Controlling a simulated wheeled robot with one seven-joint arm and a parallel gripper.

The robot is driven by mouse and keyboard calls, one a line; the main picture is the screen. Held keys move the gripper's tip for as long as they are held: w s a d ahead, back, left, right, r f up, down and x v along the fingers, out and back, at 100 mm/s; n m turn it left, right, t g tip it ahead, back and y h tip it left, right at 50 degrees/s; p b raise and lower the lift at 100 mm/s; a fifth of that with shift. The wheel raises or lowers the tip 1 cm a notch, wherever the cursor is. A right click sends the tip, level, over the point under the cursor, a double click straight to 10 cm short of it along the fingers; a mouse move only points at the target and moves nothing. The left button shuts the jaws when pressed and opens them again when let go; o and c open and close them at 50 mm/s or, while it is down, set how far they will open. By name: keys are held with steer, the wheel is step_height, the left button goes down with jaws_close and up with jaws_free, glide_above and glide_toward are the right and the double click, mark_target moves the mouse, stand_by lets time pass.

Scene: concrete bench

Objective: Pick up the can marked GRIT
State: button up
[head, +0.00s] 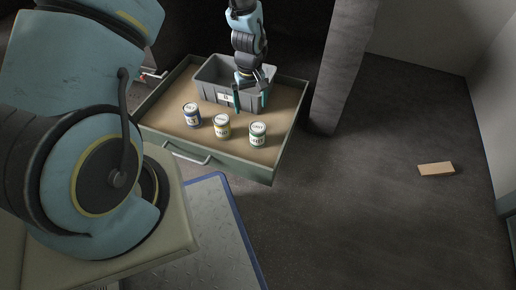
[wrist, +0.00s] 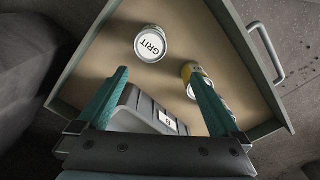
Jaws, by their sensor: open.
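The can marked GRIT (wrist: 150,44) stands upright in the open drawer, its white lid lettered GRIT in the wrist view. By its place it matches the green-banded can at the right of the row in the head view (head: 258,136). My gripper (head: 250,99) is open and empty, pointing down by the front of the grey bin, behind the cans. In the wrist view its teal fingers (wrist: 158,76) are apart, with the GRIT can beyond their tips. No finger touches it.
A yellow-banded can (head: 222,127) stands left of GRIT, partly behind a finger in the wrist view (wrist: 188,72). A blue-banded can (head: 192,116) is farther left. The drawer (head: 230,166) has raised walls; a pillar (head: 340,75) stands right.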

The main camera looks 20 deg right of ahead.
steer(key=b, duration=0.2)
glide_above(257, 127)
step_height(257, 127, down, 6)
steer(key=shift+r, duration=0.15)
step_height(257, 127, down, 5)
steer(key=shift+f+b, duration=0.1)
steer(key=shift+b, duration=0.7)
step_height(257, 127, down, 5)
steer(key=b, duration=0.3)
steer(key=shift+s+d+f, duration=0.1)
steer(key=shift+c, duration=0.4)
jaws_close()
